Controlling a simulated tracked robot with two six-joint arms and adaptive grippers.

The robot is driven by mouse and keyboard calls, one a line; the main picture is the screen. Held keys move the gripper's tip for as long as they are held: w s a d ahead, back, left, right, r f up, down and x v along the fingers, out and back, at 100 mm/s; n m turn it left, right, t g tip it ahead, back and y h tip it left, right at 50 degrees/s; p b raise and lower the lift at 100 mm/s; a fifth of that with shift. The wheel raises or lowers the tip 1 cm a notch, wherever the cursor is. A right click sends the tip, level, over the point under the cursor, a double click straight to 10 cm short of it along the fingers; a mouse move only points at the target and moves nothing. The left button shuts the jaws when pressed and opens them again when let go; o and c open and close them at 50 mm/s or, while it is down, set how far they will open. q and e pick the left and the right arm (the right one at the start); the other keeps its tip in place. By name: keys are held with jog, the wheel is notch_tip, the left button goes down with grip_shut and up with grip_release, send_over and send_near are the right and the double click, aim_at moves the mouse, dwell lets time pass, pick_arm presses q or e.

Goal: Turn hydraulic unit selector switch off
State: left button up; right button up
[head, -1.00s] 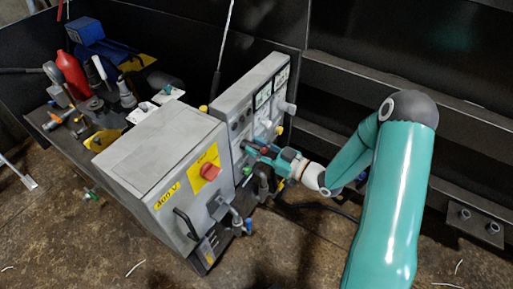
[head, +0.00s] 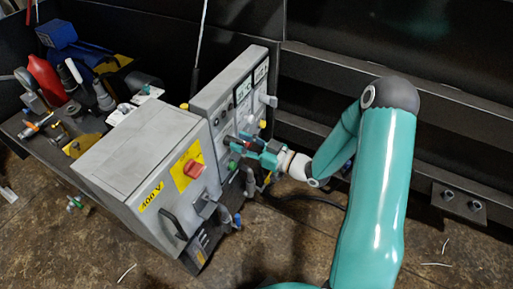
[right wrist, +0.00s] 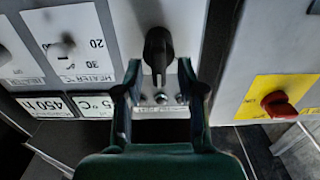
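A black selector switch (right wrist: 158,50) sits on the light grey panel in the right wrist view, its handle pointing down in the picture. My right gripper (right wrist: 159,72) is open, with one finger on each side of the handle's lower end. Gaps show between the handle and both fingers. In the head view the right gripper (head: 238,146) is at the front of the hydraulic unit's upright panel (head: 213,90) and hides the switch there. My left gripper is not in view.
A grey cabinet (head: 125,160) bears a red rotary switch (head: 193,168) on a yellow plate, close to the gripper. Bottles and tools, including a red bottle (head: 45,80), crowd the back left. Dark beams stand behind my right arm.

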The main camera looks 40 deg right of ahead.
jog(key=v, duration=1.1)
jog(key=shift+s+d, duration=0.15)
jog(key=shift+s, duration=0.15)
jog(key=shift+f, duration=0.1)
jog(key=w+a+f+m+g+h, duration=0.1)
jog(key=w+a+f+m+g, duration=0.1)
jog(key=a+f+g, duration=0.4)
jog(key=w+a+f+m+g+h, duration=0.1)
jog(key=w+a+f+m+g, duration=0.15)
jog(key=a+f, duration=0.65)
jog(key=s+a+f+m+g, duration=0.1)
jog(key=s+a+f+g, duration=0.35)
jog(key=s, duration=0.25)
jog(key=s+a+f+m+g, duration=0.1)
jog(key=s+a+f+g, duration=0.3)
jog(key=s, duration=0.3)
notch_tip(320, 180, up, 19)
jog(key=t+p, duration=0.1)
jog(key=p, duration=1.8)
jog(key=shift+w+a+h, duration=0.25)
jog(key=shift+w+h, duration=0.05)
jog(key=shift+h, duration=0.1)
jog(key=shift+o, duration=0.3)
